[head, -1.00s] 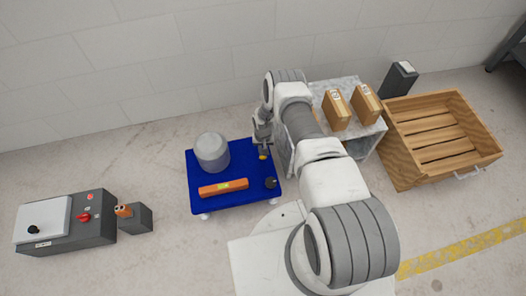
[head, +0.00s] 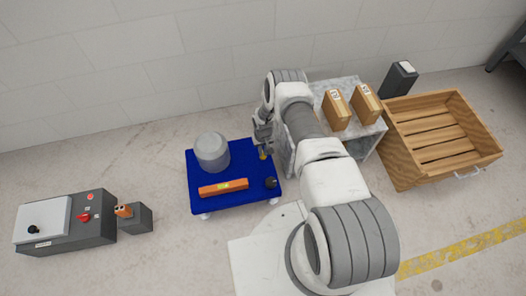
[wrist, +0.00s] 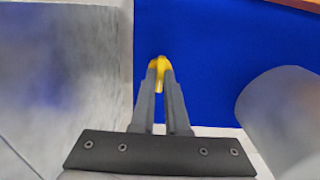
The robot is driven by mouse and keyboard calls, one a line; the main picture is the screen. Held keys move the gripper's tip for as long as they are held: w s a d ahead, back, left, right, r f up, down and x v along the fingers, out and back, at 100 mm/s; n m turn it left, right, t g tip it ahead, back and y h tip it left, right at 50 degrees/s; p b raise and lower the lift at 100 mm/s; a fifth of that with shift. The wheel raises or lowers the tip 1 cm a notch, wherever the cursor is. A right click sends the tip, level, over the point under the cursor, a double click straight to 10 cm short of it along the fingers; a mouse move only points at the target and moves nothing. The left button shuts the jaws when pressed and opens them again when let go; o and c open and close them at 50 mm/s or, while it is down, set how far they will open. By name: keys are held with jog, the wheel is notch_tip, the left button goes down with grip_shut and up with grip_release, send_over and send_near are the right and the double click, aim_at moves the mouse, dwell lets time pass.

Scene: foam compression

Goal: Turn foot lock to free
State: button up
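A blue wheeled cart (head: 232,202) stands on the floor left of my arm. A small yellow lever (head: 263,153), which looks like the foot lock, sits at its right side, close to the grey stand. My gripper (head: 263,138) is right above the lever, pointing down. In the wrist view, my gripper (wrist: 160,78) has its fingers close together with the yellow lever (wrist: 159,65) between the tips. It looks shut on the lever. The fingers partly hide it, and I cannot read its lock position.
The cart carries a grey drum (head: 212,151), an orange bar (head: 223,187) and a black knob (head: 270,183). A grey stand (head: 364,141) with two boxes is close on the right; a wooden crate (head: 396,169) is beyond. A control box (head: 68,232) is far left.

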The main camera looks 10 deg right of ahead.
jog(key=o, duration=0.4)
jog(key=shift+o, duration=0.2)
notch_tip(320, 180, up, 17)
jog(key=p, duration=0.6)
jog(key=shift+r+p, duration=0.2)
jog(key=shift+p, duration=0.2)
jog(key=shift+r, duration=0.1)
